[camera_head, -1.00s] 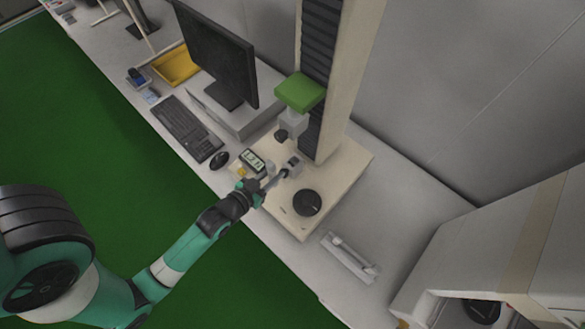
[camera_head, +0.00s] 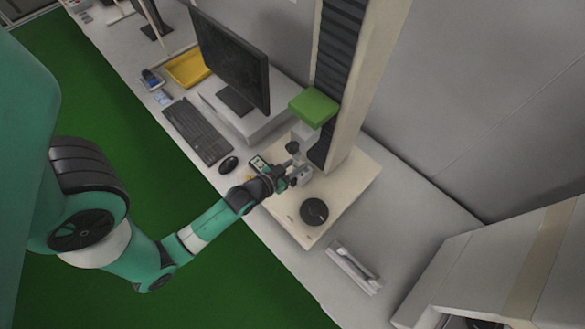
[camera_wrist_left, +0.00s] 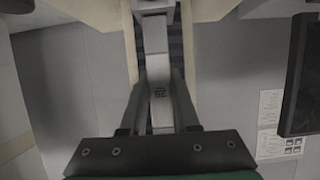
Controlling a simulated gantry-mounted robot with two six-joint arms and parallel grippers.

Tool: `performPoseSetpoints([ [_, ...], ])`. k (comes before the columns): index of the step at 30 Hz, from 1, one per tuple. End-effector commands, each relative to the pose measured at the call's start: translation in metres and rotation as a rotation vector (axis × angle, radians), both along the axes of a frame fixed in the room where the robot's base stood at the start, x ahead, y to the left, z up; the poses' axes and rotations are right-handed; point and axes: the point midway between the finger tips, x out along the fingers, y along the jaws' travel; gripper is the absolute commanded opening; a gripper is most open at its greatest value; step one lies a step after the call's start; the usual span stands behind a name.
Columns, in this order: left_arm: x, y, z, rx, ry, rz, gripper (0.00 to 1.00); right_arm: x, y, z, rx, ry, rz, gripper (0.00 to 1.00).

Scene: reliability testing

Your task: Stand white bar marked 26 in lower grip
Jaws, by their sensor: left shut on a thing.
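The white bar marked 26 (camera_wrist_left: 160,78) is between the two dark fingers of my left gripper (camera_wrist_left: 160,108) in the left wrist view, with the number facing the camera. The gripper is shut on it. The bar's far end runs up toward a pale grey clamp part (camera_wrist_left: 153,7) of the test machine; I cannot tell if they touch. In the head view my left gripper (camera_head: 279,180) is at the machine, beside the lower grip (camera_head: 302,177). The bar is too small to make out there. My right gripper is not in view.
The machine has a tall column (camera_head: 345,90), a green block (camera_head: 314,107) and a base plate (camera_head: 345,190) with a black round knob (camera_head: 314,211). A monitor (camera_head: 230,60), keyboard (camera_head: 198,131) and mouse (camera_head: 229,165) are left.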

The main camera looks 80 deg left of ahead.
Motion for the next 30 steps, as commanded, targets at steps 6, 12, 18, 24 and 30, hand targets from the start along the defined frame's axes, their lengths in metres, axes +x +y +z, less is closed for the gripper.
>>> performPoseSetpoints([
  [6, 0.018, 0.01, -0.002, 0.0, -0.001, 0.0, 0.0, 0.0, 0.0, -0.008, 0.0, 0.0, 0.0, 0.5],
  [12, 0.028, 0.016, -0.002, 0.0, -0.001, 0.0, 0.0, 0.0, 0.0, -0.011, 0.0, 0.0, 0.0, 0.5],
  [18, 0.03, 0.017, -0.002, -0.001, 0.0, 0.0, 0.0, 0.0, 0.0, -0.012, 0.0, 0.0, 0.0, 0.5],
  [24, 0.03, 0.017, -0.002, -0.001, 0.0, 0.0, 0.0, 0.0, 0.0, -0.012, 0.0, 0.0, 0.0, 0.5],
  [30, 0.03, 0.017, -0.006, 0.0, 0.001, 0.0, 0.0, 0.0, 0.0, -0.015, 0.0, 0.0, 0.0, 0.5],
])
